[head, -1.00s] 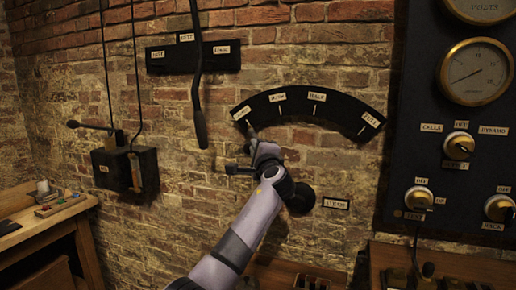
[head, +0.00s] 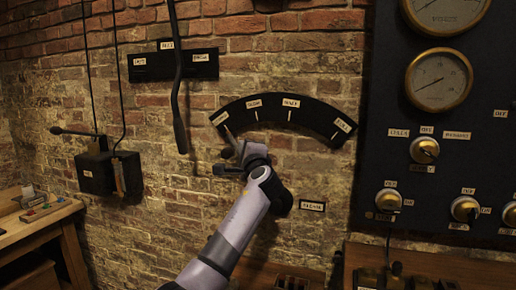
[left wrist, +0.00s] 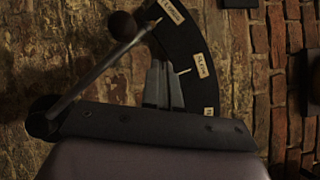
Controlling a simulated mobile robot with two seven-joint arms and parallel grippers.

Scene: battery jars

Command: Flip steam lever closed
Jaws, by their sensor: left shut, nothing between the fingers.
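The steam lever has a dark round knob (head: 218,169) that points left from its hub (head: 283,201) on the brick wall, below the arc plate's left end. My left forearm and hand hide most of its rod in the head view.
A long dark lever (head: 178,100) hangs to the left of the arc plate. A black switch box (head: 108,173) is further left. A dark gauge panel (head: 450,150) with knobs stands at the right. A wooden bench (head: 40,225) is at the lower left.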

